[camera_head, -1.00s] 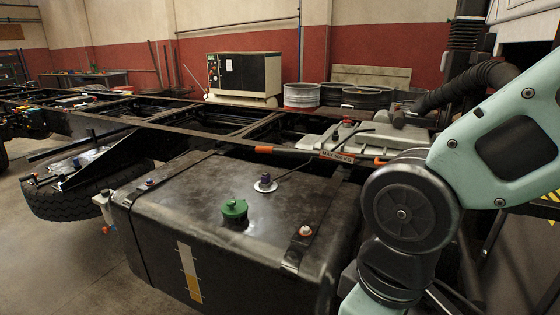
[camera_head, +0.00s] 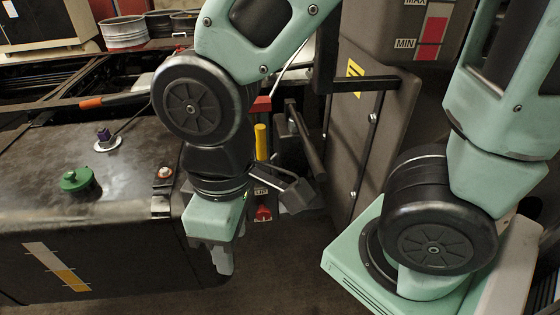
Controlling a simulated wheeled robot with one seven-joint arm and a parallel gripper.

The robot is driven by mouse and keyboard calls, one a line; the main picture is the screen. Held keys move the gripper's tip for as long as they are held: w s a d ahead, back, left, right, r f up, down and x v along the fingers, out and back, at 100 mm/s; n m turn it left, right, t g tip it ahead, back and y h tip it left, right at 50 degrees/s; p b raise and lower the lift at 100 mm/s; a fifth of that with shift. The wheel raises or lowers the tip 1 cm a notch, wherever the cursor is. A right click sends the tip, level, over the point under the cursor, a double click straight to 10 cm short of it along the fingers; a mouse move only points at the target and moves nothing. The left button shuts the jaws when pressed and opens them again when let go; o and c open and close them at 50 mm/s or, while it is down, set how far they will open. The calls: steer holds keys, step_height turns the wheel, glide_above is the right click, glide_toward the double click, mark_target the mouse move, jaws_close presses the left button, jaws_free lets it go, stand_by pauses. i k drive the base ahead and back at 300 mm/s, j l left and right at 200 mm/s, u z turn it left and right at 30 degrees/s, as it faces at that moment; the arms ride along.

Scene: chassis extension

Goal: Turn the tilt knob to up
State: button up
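A small red knob (camera_head: 263,213) shows low behind my wrist, beneath a small white-lettered label that I cannot read for sure. It may be the tilt knob; its setting is too small to tell. A yellow upright handle or cylinder (camera_head: 261,142) stands above it. My gripper (camera_head: 222,262) points down at the end of the arm, left of the red knob and apart from it in the picture. Its fingers are mostly hidden by the wrist, and I cannot see whether they are open.
A dark tank (camera_head: 110,225) with a green cap (camera_head: 76,180) fills the left. A grey-brown upright housing (camera_head: 375,140) with MAX and MIN marks stands right of the knob. A dark bar (camera_head: 305,140) slants beside the yellow part. Bare floor (camera_head: 285,275) shows below.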

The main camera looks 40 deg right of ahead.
mark_target(264, 214)
steer(key=k+j, duration=0.1)
steer(key=j, duration=0.4)
steer(key=k+j, duration=0.1)
steer(key=j, duration=0.4)
steer(key=j+z, duration=0.1)
steer(key=j, duration=0.4)
steer(key=k, duration=0.05)
